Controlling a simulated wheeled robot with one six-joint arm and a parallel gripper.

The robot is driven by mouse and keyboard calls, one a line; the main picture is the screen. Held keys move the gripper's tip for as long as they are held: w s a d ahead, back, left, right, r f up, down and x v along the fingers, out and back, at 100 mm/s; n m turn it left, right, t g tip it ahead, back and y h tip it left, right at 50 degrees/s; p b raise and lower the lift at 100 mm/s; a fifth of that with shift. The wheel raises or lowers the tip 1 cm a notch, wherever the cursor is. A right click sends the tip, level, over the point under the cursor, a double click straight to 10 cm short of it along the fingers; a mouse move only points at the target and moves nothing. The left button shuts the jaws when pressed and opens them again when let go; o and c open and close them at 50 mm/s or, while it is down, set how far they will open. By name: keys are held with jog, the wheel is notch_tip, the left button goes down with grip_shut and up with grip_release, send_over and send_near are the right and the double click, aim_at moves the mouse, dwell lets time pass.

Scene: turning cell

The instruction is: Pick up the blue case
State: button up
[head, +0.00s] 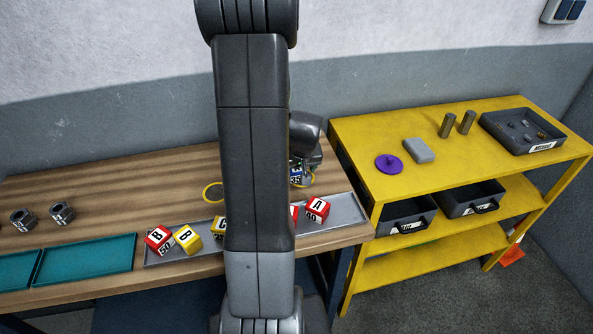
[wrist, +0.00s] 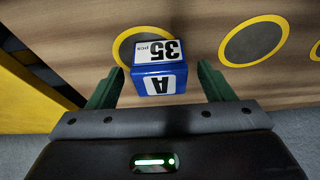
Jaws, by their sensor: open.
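The blue case (wrist: 160,67) is a small blue box with white labels reading "A" and "35". In the wrist view it stands on the wooden table beside or over a yellow ring, between the two green fingers of my gripper (wrist: 160,92). The fingers are apart, with a gap on each side of the case. In the head view the case (head: 296,177) shows only in part at the table's right end, with my gripper (head: 303,172) over it. My arm hides much of the area there.
A grey tray (head: 336,221) along the front edge holds red and yellow cases (head: 158,239). Teal trays (head: 88,262) and metal nuts (head: 62,212) are at the left. A yellow shelf (head: 365,152) stands close at the right. More yellow rings (wrist: 253,41) mark the table.

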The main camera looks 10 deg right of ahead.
jog(key=shift+x, duration=0.75)
